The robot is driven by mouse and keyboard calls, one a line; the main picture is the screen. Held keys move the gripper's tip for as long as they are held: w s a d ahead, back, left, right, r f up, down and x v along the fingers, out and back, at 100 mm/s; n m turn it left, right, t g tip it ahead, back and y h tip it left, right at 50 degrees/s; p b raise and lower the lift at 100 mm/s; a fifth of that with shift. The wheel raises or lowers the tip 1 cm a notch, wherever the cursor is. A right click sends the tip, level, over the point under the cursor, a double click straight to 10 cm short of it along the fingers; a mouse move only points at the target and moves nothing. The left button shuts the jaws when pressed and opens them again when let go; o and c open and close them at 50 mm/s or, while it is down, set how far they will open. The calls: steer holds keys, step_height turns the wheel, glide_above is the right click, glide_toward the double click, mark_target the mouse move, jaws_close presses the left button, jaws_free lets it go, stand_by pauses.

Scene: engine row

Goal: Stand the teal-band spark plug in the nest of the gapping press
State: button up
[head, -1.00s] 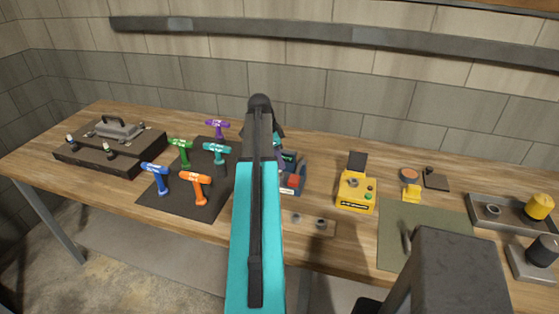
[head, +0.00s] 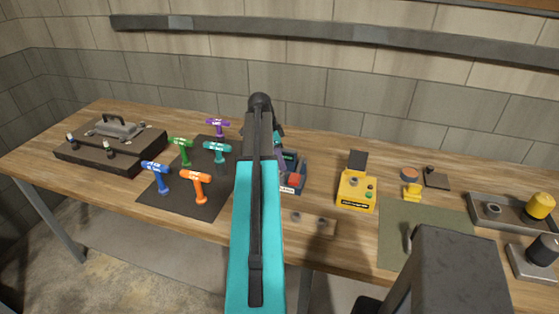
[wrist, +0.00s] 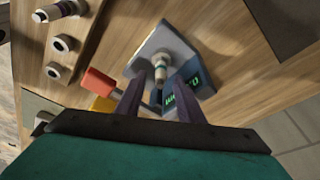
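The teal-band spark plug (wrist: 160,66) stands in the wrist view at the pale plate of the gapping press, between my fingers; its lower end is hard to make out. The gapping press (wrist: 180,45) has a dark blue body, a green-lit display and a red-ended lever. In the head view the press (head: 293,182) is partly hidden behind my arm. My gripper (wrist: 158,86) is over the press, its two dark fingers apart on either side of the plug, with a gap showing. In the head view my arm hides the fingertips and plug.
A wooden plug block (head: 312,224) lies in front of the press; the wrist view shows another plug (wrist: 60,10) in it. A yellow tester (head: 356,190) stands to the right, a dark mat (head: 205,190) with several coloured drivers to the left.

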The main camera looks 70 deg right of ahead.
steer(key=b+v, duration=0.4)
steer(key=v, duration=0.9)
steer(key=shift+r, duration=0.35)
steer(key=shift+w, duration=0.1)
stand_by(0.3)
